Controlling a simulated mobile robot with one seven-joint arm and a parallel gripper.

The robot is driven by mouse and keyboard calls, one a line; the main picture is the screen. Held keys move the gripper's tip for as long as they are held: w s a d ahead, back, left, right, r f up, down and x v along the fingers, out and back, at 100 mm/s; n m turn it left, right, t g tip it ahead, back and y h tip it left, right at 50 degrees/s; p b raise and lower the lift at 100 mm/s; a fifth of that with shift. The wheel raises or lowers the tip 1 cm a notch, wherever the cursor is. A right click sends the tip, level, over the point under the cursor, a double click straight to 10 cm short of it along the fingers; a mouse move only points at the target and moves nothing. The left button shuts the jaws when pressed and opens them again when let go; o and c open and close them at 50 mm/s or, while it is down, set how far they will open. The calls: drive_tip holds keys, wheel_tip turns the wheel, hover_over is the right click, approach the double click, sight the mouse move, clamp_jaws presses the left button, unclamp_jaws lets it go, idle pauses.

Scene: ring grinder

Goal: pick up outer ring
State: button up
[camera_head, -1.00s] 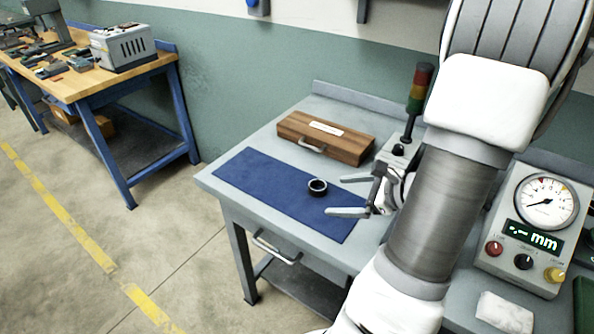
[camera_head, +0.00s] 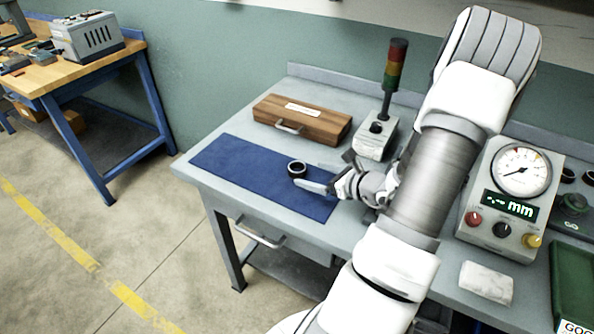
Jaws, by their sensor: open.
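The outer ring (camera_head: 297,169) is a small dark ring with a light inner face. It lies on the blue mat (camera_head: 240,165) on the grey workbench, toward the mat's right part. My gripper (camera_head: 304,174) reaches in from the right, low over the mat. Its two fingers are apart, with their tips right at the ring. The near finger shows in front of the ring's lower right. The far finger is faint, and I cannot tell whether either finger touches the ring.
A wooden case (camera_head: 302,120) and a signal light (camera_head: 394,68) stand behind the mat. A gauge box (camera_head: 508,190), a white block (camera_head: 486,282) and a green bin (camera_head: 572,285) are on the right. My arm covers the bench's middle.

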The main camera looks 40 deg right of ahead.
sight(292, 166)
drive_tip(key=shift+d+x, duration=0.1)
drive_tip(key=shift+x, duration=1.45)
drive_tip(key=shift+d+x, duration=0.15)
drive_tip(key=shift+x, duration=1.4)
drive_tip(key=shift+r, duration=0.1)
drive_tip(key=shift+c, duration=0.3)
drive_tip(key=c, duration=1.4)
drive_tip(key=shift+c, duration=0.5)
drive_tip(key=shift+r, duration=0.1)
